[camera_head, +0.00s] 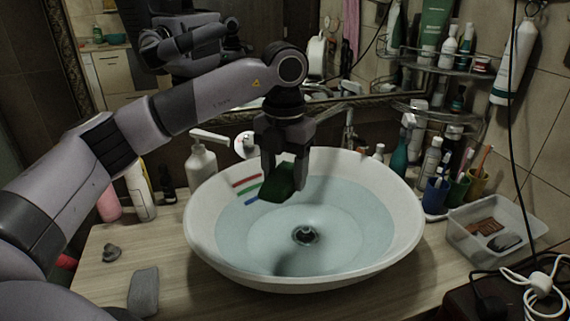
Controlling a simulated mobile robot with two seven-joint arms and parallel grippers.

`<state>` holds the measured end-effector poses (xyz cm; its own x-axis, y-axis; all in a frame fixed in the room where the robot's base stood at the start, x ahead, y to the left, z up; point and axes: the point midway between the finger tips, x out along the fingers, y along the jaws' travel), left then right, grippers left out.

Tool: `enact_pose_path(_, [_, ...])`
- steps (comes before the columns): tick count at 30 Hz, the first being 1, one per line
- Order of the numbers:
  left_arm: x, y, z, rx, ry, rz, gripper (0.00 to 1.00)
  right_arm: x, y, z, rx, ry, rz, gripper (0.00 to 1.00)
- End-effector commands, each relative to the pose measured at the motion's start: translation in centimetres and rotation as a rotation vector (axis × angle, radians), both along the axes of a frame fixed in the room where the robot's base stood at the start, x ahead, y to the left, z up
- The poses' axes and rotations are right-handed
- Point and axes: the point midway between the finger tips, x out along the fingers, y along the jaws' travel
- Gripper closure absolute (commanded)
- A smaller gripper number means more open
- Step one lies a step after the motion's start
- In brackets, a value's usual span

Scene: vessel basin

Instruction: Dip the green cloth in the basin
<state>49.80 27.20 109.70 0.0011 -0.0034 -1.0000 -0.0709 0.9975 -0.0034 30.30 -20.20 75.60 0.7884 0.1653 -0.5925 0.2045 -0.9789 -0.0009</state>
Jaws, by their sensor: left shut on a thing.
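The green cloth (279,188) hangs below my left gripper (284,172), which is shut on it and points downward. The cloth is dark green and slightly tilted. It shows over the left back part of the white basin (212,254), in front of the basin's inner wall. The basin holds pale blue water (340,235) with a drain at its middle. I cannot tell whether the cloth touches the water. Red, green and blue stripes mark the inner wall to the left of the cloth. My right gripper is not in view.
A white pump bottle (200,165) stands left behind the basin. A grey block (144,291) and a small dark lump (111,253) lie on the left of the counter. Cups with brushes and a clear tray (468,240) stand at the right. A mirror is behind.

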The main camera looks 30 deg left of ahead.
Motion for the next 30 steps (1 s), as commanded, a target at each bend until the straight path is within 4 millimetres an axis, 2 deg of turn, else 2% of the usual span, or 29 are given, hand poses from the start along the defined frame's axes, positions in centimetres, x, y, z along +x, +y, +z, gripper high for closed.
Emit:
enact_pose_path(4, [-0.1, 0.0, -1.7, 0.001, 0.003, -0.001, 0.68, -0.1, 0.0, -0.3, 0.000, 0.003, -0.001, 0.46])
enact_pose_path(15, [-0.1, 0.0, -6.6, 0.001, 0.001, -0.001, 0.68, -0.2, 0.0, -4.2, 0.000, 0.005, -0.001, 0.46])
enact_pose_path(30, [0.0, 0.0, -12.5, 0.000, 0.001, -0.002, 0.68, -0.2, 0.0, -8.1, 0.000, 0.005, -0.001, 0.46])
